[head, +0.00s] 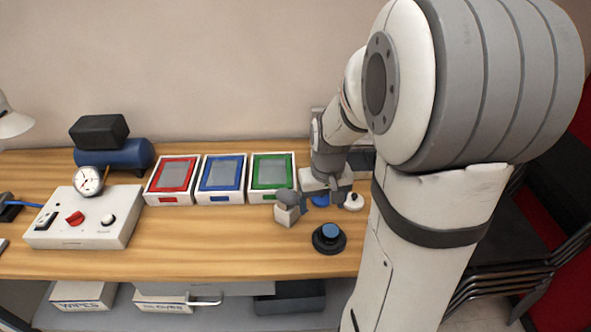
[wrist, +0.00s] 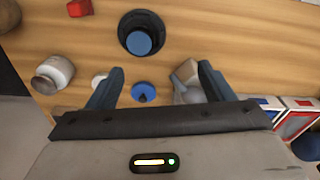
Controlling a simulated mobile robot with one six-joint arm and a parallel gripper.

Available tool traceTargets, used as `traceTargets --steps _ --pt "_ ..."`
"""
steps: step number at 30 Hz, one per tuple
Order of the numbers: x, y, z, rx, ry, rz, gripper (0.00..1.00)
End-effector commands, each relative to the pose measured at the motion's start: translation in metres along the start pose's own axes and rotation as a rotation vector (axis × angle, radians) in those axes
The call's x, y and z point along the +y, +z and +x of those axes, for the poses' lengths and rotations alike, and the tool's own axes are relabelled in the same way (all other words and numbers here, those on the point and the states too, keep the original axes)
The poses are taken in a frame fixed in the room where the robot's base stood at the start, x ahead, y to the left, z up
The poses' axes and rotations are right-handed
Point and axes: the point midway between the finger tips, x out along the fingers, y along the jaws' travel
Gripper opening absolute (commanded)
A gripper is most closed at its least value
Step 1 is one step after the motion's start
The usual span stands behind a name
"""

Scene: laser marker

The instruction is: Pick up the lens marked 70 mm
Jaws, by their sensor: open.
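No 70 mm marking is legible in either view, so I cannot tell which thing is that lens. A black round piece with a blue top (head: 329,238) stands near the table's front edge; it also shows in the wrist view (wrist: 141,38), beyond my fingertips. A smaller blue disc with a dark centre (wrist: 145,92) lies between my fingers in the wrist view; in the head view it is partly hidden by my gripper (head: 321,196). My gripper's fingers (wrist: 160,72) are spread apart with nothing held between them.
A beige block (wrist: 187,71) and a grey rounded thing (wrist: 186,93) are close to one finger. A white jar (wrist: 54,74) and a red block (wrist: 80,8) lie farther off. Red (head: 171,178), blue (head: 221,178) and green (head: 272,177) framed trays stand behind.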

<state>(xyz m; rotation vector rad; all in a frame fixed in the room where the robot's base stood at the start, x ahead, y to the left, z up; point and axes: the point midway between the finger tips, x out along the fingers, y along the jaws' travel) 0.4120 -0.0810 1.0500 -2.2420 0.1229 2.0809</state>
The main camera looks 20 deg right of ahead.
Motion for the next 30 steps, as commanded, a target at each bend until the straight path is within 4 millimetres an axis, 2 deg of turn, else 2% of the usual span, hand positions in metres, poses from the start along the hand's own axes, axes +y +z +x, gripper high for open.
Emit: traceTargets --steps 1,6,11,23,30 --pt "0.009 -0.005 0.016 -0.024 -0.003 0.014 0.75" --pt "0.028 -0.016 0.049 -0.062 -0.009 0.035 0.75" --pt "0.035 -0.018 0.064 -0.075 -0.012 0.043 0.75" --pt "0.037 -0.014 0.100 -0.079 -0.013 0.043 0.75" --pt "0.039 -0.012 0.130 -0.077 -0.013 0.043 0.75"
